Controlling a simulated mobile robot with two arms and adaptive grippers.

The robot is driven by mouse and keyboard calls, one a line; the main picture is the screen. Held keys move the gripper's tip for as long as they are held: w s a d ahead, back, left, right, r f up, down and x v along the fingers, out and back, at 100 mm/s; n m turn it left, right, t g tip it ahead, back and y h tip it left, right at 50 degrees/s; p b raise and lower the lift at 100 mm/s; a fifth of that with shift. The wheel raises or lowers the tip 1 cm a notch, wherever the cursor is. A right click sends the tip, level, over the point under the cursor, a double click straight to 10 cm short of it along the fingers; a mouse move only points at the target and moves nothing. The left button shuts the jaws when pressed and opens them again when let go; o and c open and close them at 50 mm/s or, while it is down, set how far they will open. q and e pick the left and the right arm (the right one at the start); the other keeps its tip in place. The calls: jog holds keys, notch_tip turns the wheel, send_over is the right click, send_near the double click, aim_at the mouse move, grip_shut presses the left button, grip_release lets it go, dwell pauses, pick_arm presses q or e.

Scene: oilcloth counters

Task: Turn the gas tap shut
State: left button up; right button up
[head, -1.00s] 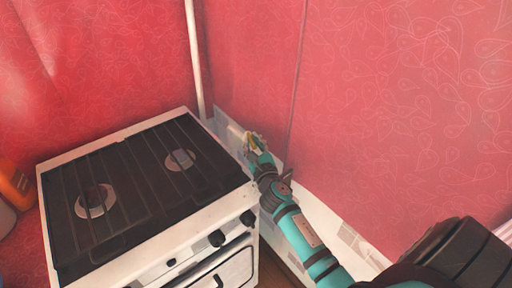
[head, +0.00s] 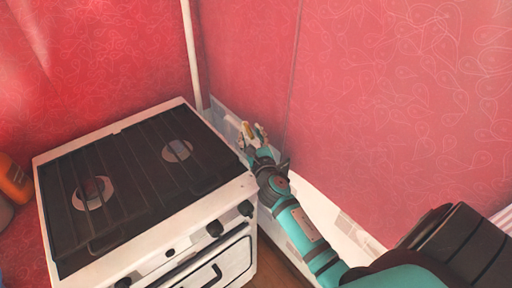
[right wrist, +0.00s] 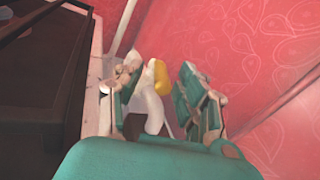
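The gas tap (right wrist: 160,73) shows as a yellow handle with a white fitting below it, in the right wrist view. My right gripper (right wrist: 165,88) has its two fingers apart, one on each side of the tap. A gap shows between the yellow handle and the right-hand finger; whether the left-hand finger touches the tap I cannot tell. In the head view my right gripper (head: 254,131) is in the narrow space between stove and wall, and the tap is too small there to make out clearly. My left gripper is not in view.
A white stove (head: 185,215) with a dark grate top stands close on the left. A pink patterned wall (head: 390,110) rises on the right. A white vertical pipe (head: 191,55) stands in the corner behind. An orange container (head: 14,180) is at the far left.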

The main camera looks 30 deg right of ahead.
jog(key=v, duration=1.1)
jog(key=shift+r, duration=0.1)
jog(key=shift+w, duration=0.1)
